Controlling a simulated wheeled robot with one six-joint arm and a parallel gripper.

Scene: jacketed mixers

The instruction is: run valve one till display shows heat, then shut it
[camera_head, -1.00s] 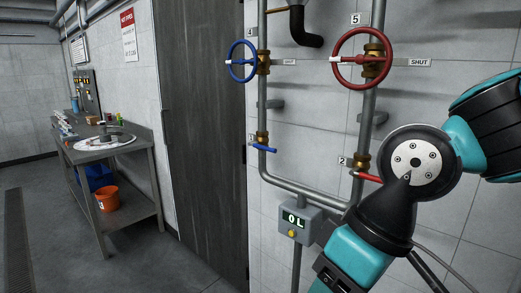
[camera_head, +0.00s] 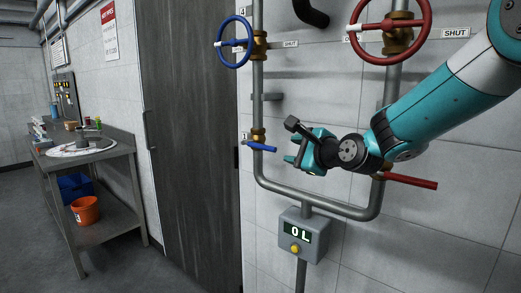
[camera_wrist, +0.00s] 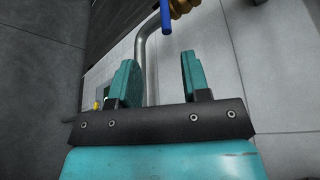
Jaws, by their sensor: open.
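Valve one is a small brass valve with a blue lever (camera_head: 262,147) on the left vertical pipe, beside a partly visible number label. The lever sticks out to the right, across the pipe. The display (camera_head: 295,232) on the grey box below reads "0 L". My gripper (camera_head: 289,152) is open and empty, just right of the blue lever and apart from it. In the wrist view, the blue lever (camera_wrist: 166,17) shows at the top, beyond the gap between the two teal fingers.
A red lever (camera_head: 410,181) sits on the right pipe, behind my wrist. A blue handwheel (camera_head: 234,42) and a red handwheel (camera_head: 422,28) are above. A U-shaped pipe (camera_head: 315,207) runs below.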

